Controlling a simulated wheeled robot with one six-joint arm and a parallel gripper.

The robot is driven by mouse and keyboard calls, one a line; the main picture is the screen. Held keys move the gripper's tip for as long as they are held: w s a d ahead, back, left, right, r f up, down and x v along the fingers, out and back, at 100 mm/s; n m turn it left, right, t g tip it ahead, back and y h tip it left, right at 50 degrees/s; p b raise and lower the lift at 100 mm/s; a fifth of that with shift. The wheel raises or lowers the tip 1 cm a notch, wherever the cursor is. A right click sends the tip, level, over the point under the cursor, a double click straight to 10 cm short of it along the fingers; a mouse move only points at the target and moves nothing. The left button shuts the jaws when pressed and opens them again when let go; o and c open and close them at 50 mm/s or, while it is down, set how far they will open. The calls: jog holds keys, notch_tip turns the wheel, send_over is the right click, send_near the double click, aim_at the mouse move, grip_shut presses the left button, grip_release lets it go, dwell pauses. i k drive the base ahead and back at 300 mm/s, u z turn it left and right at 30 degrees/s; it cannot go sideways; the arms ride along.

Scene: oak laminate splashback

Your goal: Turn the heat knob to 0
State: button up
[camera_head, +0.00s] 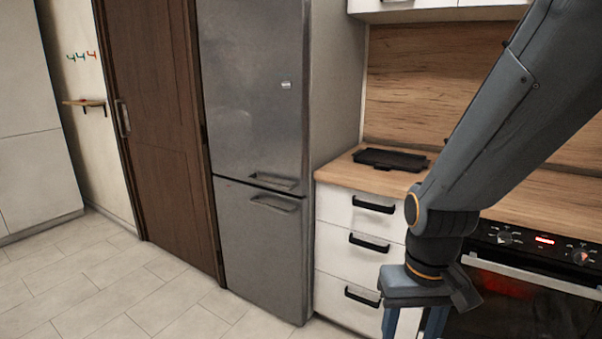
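The oven's control panel (545,247) is at the lower right, with a lit red display (544,240) between two round knobs. The left knob (505,238) and the right knob (580,257) both show; red marking is visible at the right one. I cannot tell which is the heat knob, nor read its setting. My gripper (412,326) points down at the bottom edge, left of the oven and in front of the drawers, apart from both knobs. Its two fingers stand apart with nothing seen between them; their tips are cut off by the frame.
The oven door handle (540,278) runs below the panel, and the oven window glows red. White drawers (345,245) with black handles stand left of the oven. A dark tray (390,160) lies on the wooden counter. A grey fridge (255,130) stands further left; the tiled floor (110,285) is clear.

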aim_at(581, 255)
jog(key=k, duration=1.2)
jog(key=z, duration=0.9)
jog(key=i, duration=0.5)
jog(key=z, duration=0.45)
jog(key=i, duration=0.75)
jog(key=u, duration=0.25)
jog(key=k, duration=0.2)
jog(key=u, duration=0.6)
